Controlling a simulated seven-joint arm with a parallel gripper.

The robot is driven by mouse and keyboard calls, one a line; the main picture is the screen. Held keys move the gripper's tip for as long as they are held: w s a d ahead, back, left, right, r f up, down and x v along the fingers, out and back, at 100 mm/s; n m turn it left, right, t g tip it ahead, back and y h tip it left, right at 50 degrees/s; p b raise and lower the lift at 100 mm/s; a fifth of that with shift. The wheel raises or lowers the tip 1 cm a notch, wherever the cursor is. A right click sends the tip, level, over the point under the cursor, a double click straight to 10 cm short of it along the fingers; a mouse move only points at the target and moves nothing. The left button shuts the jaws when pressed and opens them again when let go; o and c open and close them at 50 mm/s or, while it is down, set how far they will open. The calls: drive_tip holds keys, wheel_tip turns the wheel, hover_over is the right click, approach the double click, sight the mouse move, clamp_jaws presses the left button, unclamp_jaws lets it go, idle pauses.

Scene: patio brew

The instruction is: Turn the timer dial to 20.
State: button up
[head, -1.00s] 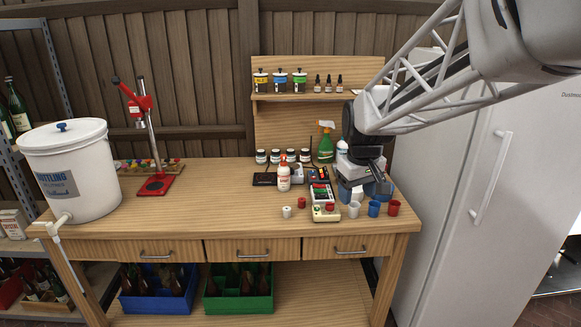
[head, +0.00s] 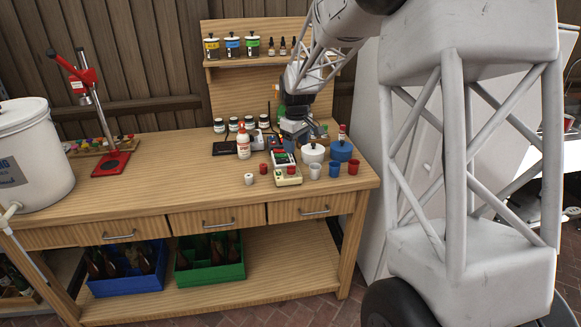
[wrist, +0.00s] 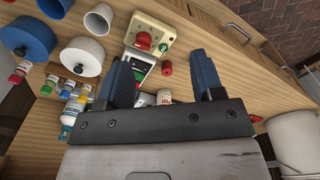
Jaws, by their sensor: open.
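A cream control box (head: 288,176) stands near the front edge of the bench. In the wrist view its cream panel (wrist: 160,30) carries a red dial (wrist: 143,41), which I take for the timer dial. The dial's numbers and setting are too small to read. My gripper (wrist: 160,58) is open, with a dark blue finger on each side and nothing held between them. In the wrist view the dial lies beyond the fingertips, toward the left finger, and apart from them. In the head view my gripper (head: 292,134) is above the bench, behind the box.
A white lidded pot (head: 313,153), a blue lidded pot (head: 342,150), a white cup (head: 315,171) and a red cup (head: 353,168) stand right of the box. A small red piece (head: 263,169) and a white bottle (head: 243,147) are on its left. The bench's left middle is clear.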

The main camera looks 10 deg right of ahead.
drive_tip(key=n, duration=0.1)
hover_over(291, 169)
drive_tip(key=f, duration=0.6)
drive_tip(key=shift+w+d+f, duration=0.1)
drive_tip(key=shift+w+f, duration=0.2)
drive_tip(key=shift+w, duration=0.05)
drive_tip(key=shift+f, duration=0.15)
drive_tip(key=shift+f, duration=3.75)
drive_tip(key=shift+c, duration=0.2)
drive_tip(key=c, duration=0.9)
